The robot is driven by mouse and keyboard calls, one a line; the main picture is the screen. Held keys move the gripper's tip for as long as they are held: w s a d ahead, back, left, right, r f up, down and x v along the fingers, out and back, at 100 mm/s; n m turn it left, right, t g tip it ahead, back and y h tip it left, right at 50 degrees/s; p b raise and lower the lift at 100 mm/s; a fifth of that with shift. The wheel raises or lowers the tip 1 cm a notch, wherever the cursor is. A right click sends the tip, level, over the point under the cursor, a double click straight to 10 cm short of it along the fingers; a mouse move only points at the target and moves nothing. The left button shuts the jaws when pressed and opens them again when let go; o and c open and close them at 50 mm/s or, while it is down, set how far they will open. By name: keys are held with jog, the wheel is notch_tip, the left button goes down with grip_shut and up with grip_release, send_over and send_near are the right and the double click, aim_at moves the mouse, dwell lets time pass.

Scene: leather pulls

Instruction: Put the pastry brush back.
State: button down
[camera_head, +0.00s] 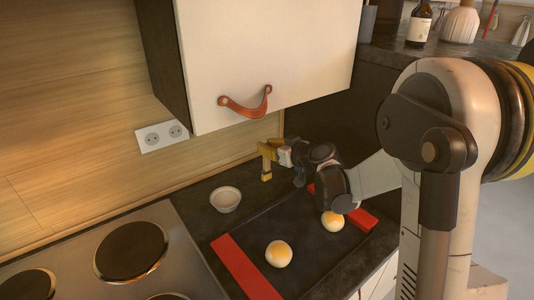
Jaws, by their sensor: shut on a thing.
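My gripper (268,163) has yellow fingers and hangs over the back of the dark counter, behind and to the right of the small white bowl (225,200). It is shut on a slim thing that I take to be the pastry brush. The brush is too small and too hidden by the fingers to make out, and I see it nowhere else. The gripper is apart from the bowl, a little above the counter. A dark tray (300,215) with red ends lies in front of it, with two glazed buns (278,253) on it.
A stove (110,262) with dark round plates is at the left. A white wall cabinet (265,60) with a leather pull (245,103) hangs above the gripper. A socket (162,136) is on the wooden wall. A bottle (420,24) stands on the ledge at the upper right.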

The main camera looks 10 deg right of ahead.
jog(key=shift+f, duration=0.55)
jog(key=shift+f, duration=0.2)
jog(key=c, duration=1.4)
grip_release()
jog(key=shift+r, duration=0.15)
